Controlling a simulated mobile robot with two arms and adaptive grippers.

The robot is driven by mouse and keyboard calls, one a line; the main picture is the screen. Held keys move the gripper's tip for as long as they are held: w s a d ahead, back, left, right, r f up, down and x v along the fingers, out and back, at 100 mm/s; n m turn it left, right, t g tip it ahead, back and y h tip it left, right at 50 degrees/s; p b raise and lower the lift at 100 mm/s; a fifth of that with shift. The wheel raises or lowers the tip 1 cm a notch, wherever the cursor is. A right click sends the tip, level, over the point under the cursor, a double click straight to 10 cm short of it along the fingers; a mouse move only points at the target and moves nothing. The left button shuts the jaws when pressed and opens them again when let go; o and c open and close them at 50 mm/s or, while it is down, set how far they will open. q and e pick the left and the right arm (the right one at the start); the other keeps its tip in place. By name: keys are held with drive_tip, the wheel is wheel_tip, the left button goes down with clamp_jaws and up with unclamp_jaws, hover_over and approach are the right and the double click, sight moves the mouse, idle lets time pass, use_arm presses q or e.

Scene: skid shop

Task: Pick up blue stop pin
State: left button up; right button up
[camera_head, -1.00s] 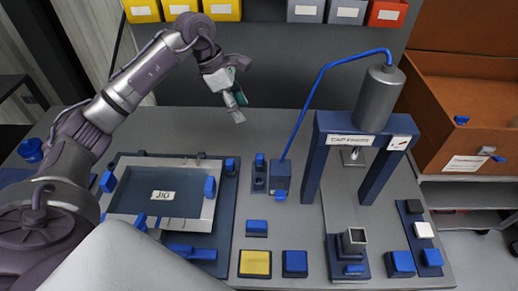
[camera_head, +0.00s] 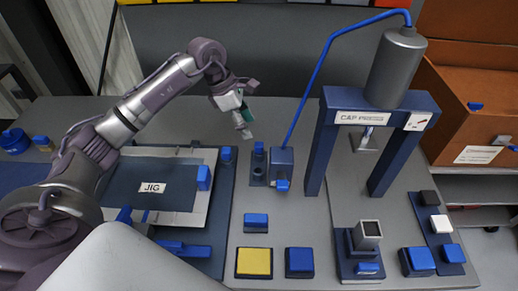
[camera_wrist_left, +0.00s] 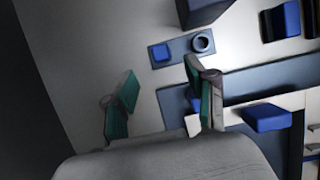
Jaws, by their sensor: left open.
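A small blue pin (camera_head: 258,148) stands on a narrow dark plate (camera_head: 258,184) beside a round socket, left of the press. In the left wrist view what looks like the same pin (camera_wrist_left: 160,53) sits on its plate, with the dark ring of the socket (camera_wrist_left: 203,42) at its right. My left gripper (camera_head: 244,124) is open and empty, above and behind the plate in the head view. In the left wrist view its two green-padded fingers (camera_wrist_left: 160,103) are spread apart, with the pin beyond them. Several other blue pieces look alike. My right gripper is not in view.
The jig (camera_head: 133,212) with blue clamps lies left of the pin. A dark blue press frame (camera_head: 313,150) with a grey cylinder (camera_head: 396,70) stands to its right. A blue block with a hose (camera_head: 281,165) is right beside the plate. The bench behind is clear.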

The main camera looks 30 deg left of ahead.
sight(259, 144)
use_arm(q)
drive_tip(key=x, duration=0.3)
drive_tip(key=shift+d+f, duration=0.1)
drive_tip(key=shift+f, duration=0.05)
drive_tip(key=shift+w+d+f+p, duration=0.1)
drive_tip(key=shift+d+f+p, duration=0.15)
drive_tip(key=shift+f+p, duration=0.25)
drive_tip(key=x, duration=0.3)
drive_tip(key=shift+d+f+p, duration=0.15)
drive_tip(key=shift+f+p, duration=0.2)
drive_tip(key=shift+p, duration=0.05)
drive_tip(key=shift+w+f, duration=0.1)
drive_tip(key=shift+f, duration=0.25)
clamp_jaws()
